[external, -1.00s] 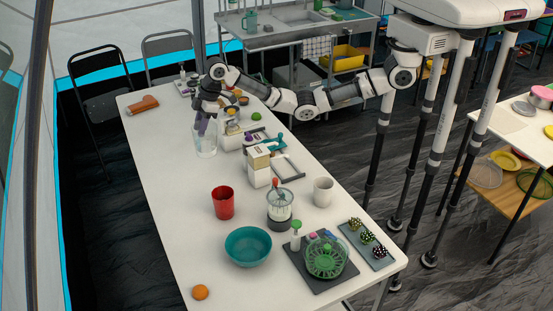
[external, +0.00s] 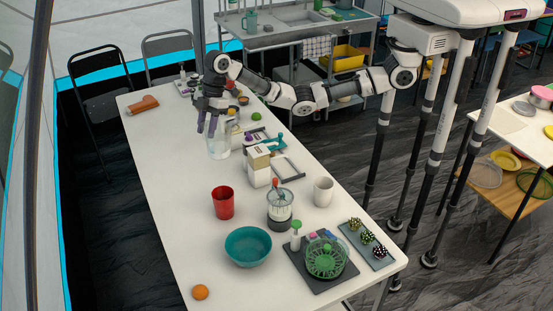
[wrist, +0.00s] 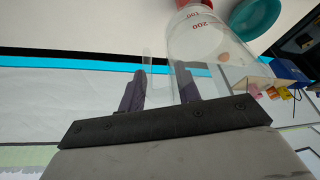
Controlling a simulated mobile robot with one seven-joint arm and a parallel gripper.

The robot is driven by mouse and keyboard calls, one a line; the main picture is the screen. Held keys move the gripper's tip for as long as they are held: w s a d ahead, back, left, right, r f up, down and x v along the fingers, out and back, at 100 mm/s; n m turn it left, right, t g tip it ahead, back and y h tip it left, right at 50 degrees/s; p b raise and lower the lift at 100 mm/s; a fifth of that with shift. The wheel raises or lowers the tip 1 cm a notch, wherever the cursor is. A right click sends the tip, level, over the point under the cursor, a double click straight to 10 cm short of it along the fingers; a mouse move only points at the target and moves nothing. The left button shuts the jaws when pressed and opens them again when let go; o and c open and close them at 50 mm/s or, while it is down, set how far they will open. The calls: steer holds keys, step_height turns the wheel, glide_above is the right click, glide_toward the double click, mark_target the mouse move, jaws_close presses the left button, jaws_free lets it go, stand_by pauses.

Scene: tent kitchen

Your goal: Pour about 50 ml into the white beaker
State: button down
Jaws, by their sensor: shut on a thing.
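My gripper (external: 207,126) is shut on a clear jug (external: 218,148) at the far half of the table. In the wrist view the fingertips (wrist: 160,88) are at the jug's clear handle, and the jug (wrist: 212,45) carries red marks reading 100 and 200. I cannot tell how much liquid it holds, or whether its base is clear of the tabletop. The white beaker (external: 323,191) stands upright near the table's right edge, well apart from the jug and nearer the camera. Its inside is not clearly visible.
A cream-and-white box (external: 258,165) stands between jug and white beaker. A red cup (external: 223,203), a lidded glass jar (external: 280,207), a teal bowl (external: 248,247) and a green basket (external: 325,258) stand nearer. The table's left side (external: 165,175) is clear.

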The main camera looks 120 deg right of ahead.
steer(key=s+a+n+g, duration=0.2)
steer(key=s+a+n, duration=0.35)
steer(key=a, duration=0.45)
steer(key=s+a+f+n+g+y, duration=0.15)
steer(key=s+a+n, duration=0.25)
steer(key=a+n, duration=0.45)
steer(key=s+a+n+g, duration=0.3)
steer(key=s+a+n, duration=0.2)
steer(key=a, duration=0.6)
steer(key=shift+w+a+f, duration=0.1)
steer(key=shift+a+f, duration=0.05)
steer(key=shift+f, duration=2.2)
steer(key=shift+t, duration=0.25)
steer(key=s+d+r+n+t+y, duration=0.2)
steer(key=s+d+t+y, duration=0.2)
steer(key=s+t, duration=0.4)
steer(key=shift+s+d+t+y, duration=0.3)
steer(key=shift+t+y, duration=0.4)
steer(key=shift+y, duration=0.15)
steer(key=shift+s+d+f+t+b, duration=0.1)
steer(key=shift+s+f+t+b, duration=0.1)
steer(key=shift+t+b, duration=0.15)
